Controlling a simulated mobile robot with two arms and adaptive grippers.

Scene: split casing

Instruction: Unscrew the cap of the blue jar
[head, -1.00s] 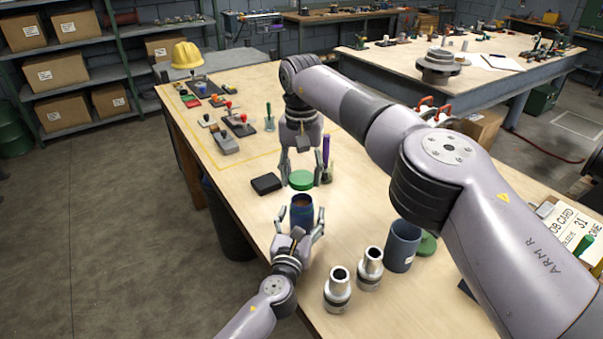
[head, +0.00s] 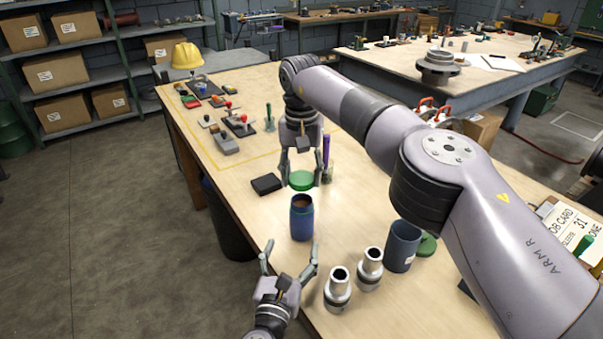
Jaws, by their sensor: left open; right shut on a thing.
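The blue jar (head: 302,218) stands upright on the workbench, its mouth uncovered and something brown showing inside. A green cap (head: 301,180) is between the fingers of my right gripper (head: 302,172), which is shut on it. The cap is behind the jar in the picture and apart from it; its height above the bench is hard to tell. My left gripper (head: 289,262) is open and empty in front of the jar, near the bench's front left edge, clear of the jar.
A grey-blue cup (head: 402,246) stands to the right with a green lid (head: 428,244) beside it. Two metal fittings (head: 338,289) (head: 370,268) stand in front of it. A black block (head: 266,184) lies left of the cap, and a purple marker (head: 327,152) stands behind.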

